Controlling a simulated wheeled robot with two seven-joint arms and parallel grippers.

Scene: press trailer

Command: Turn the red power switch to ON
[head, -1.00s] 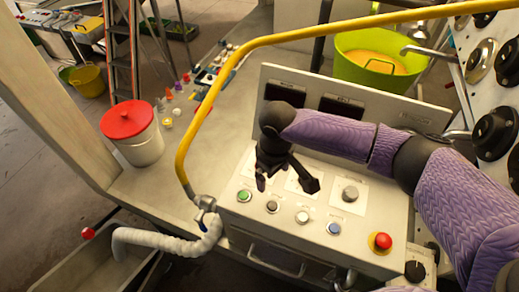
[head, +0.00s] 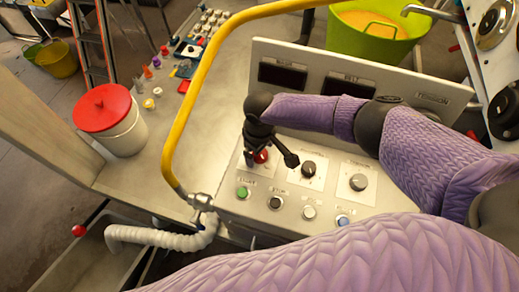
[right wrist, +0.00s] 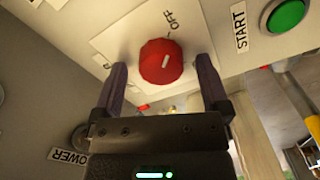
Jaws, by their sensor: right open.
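The red power switch (right wrist: 161,62) is a round knob on a pale plate of the control panel (head: 300,231). Its white mark lies towards the OFF label in the right wrist view. My right gripper (right wrist: 161,75) is open, with one finger on each side of the knob; I cannot tell whether they touch it. In the head view, the red switch (head: 261,156) shows partly behind my right gripper (head: 270,160). The ON label is not seen. My left gripper is out of view.
A green START button (head: 242,192) and other buttons line the panel's front. A black knob (head: 308,168) and a grey knob (head: 358,182) sit right of the switch. A yellow rail (head: 190,105) curves past on the left. A white hose (head: 160,235) lies below.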

